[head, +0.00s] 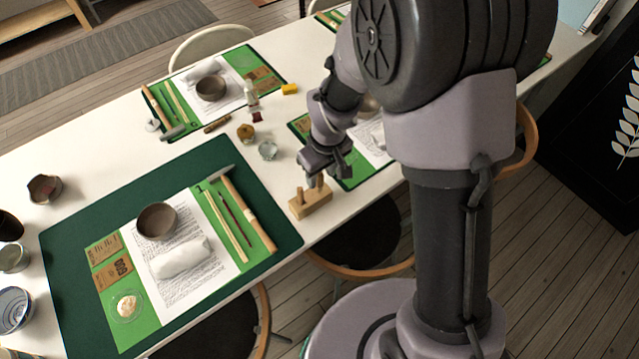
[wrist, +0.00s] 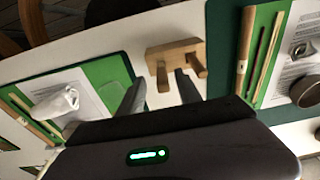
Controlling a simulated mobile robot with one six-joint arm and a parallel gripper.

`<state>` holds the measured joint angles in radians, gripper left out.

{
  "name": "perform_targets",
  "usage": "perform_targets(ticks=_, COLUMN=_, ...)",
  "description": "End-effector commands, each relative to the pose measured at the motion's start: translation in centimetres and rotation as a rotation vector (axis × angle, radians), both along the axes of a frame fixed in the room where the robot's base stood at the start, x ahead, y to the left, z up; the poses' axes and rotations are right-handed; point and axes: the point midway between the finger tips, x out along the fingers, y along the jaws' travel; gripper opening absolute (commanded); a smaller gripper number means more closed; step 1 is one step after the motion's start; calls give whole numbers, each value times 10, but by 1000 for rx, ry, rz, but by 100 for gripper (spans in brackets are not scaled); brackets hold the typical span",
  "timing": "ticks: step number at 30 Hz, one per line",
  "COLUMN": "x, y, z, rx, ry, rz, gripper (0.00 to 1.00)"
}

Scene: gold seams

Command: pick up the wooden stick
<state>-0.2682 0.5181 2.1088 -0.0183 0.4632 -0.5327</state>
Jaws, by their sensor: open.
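Several stick-like tools lie side by side on the green strip of the large near mat in the head view. They are a thin pale wooden stick (head: 226,226), a thin dark red stick (head: 236,217) and a thicker wooden-handled tool (head: 249,214). The pale stick also shows at the right of the wrist view (wrist: 266,58). I cannot tell for sure which one is the task's stick. My gripper (head: 319,178) is over a small wooden stand with pegs (head: 311,205), right of these tools. In the wrist view my gripper (wrist: 161,86) is open and empty, with the stand (wrist: 175,52) just beyond its fingertips.
The large dark green mat (head: 75,238) also bears a brown bowl (head: 157,220) and a white wrapped lump (head: 181,259). Small jars (head: 268,151) and a yellow block (head: 290,89) stand behind my gripper.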

Motion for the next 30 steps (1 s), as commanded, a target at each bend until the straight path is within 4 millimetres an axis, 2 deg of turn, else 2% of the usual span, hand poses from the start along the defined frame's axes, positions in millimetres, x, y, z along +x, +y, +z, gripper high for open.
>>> perform_targets(ticks=1, x=-1, y=3, z=-15, rx=0, ry=2, rz=0, gripper=41)
perform_targets(ticks=3, x=-1, y=6, z=-31, rx=-1, ry=4, rz=0, gripper=41)
perform_targets(ticks=6, x=1, y=6, z=-42, rx=-1, ry=3, rz=0, gripper=41)
perform_targets(ticks=11, x=1, y=6, z=-39, rx=0, ry=2, rz=0, gripper=41)
perform_targets(ticks=17, x=1, y=6, z=-39, rx=0, ry=2, rz=0, gripper=4)
perform_targets(ticks=18, x=1, y=6, z=-39, rx=0, ry=2, rz=0, gripper=0)
perform_targets(ticks=27, x=2, y=6, z=-38, rx=0, ry=1, rz=0, gripper=0)
perform_targets(ticks=30, x=2, y=6, z=-22, rx=1, ry=-1, rz=0, gripper=0)
